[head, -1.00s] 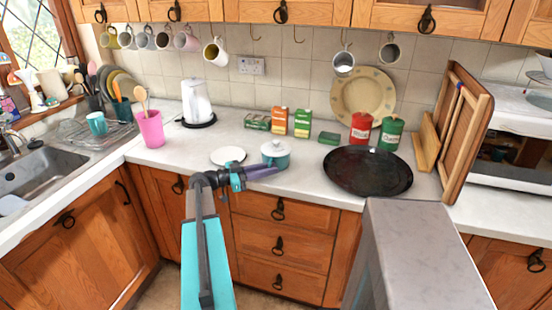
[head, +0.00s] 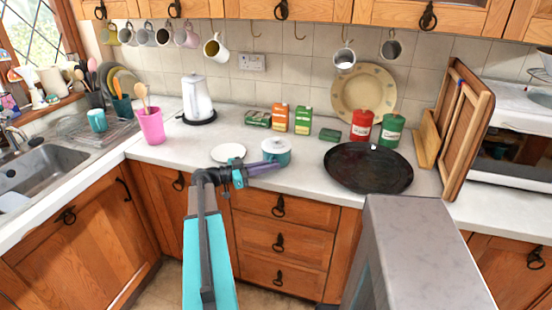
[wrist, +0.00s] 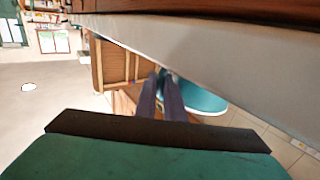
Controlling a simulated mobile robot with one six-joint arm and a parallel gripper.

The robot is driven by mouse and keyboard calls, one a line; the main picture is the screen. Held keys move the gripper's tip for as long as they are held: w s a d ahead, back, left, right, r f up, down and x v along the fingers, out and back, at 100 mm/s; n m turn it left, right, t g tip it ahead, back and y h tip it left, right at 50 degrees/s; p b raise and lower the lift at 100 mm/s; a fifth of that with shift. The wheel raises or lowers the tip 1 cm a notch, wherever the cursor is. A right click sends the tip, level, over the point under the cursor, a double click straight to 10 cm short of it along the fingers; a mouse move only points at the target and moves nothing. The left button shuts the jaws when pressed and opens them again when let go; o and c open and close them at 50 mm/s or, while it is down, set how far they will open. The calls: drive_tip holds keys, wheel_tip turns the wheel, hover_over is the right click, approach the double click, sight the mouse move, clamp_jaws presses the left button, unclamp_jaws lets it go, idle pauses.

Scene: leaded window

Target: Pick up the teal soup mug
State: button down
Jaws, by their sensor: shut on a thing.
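The teal soup mug (head: 283,159), with a white top, is at the front of the worktop, right of a white plate. My gripper (head: 274,165) reaches in from the left, its purple fingers at the mug's near side and overlapping its lower part. In the wrist view the fingers (wrist: 169,98) are close together, against the left edge of the teal mug (wrist: 205,101). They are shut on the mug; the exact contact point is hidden. I cannot tell whether its base touches the worktop.
The white plate (head: 228,152) lies left of the mug, and a large black tray (head: 368,168) lies to its right. Several boxes (head: 280,118) and tins (head: 361,126) stand behind. A pink tumbler (head: 151,127) and a white kettle (head: 197,100) are further left.

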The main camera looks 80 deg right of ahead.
sight(270, 160)
drive_tip(key=shift+r, duration=0.2)
drive_tip(key=shift+r+b, duration=0.75)
drive_tip(key=shift+r, duration=0.65)
drive_tip(key=shift+a+r, duration=0.15)
drive_tip(key=shift+a, duration=0.25)
drive_tip(key=a+r+b, duration=0.1)
drive_tip(key=a, duration=1.1)
drive_tip(key=shift+s+a+r+b, duration=0.3)
drive_tip(key=shift+s+a+b, duration=0.05)
drive_tip(key=shift+a+b, duration=0.05)
drive_tip(key=p, duration=0.3)
drive_tip(key=shift+a+r, duration=0.1)
drive_tip(key=shift+a, duration=0.25)
drive_tip(key=shift+a+p, duration=0.25)
drive_tip(key=shift+p, duration=0.6)
drive_tip(key=shift+a+p, duration=0.3)
drive_tip(key=shift+p, duration=0.75)
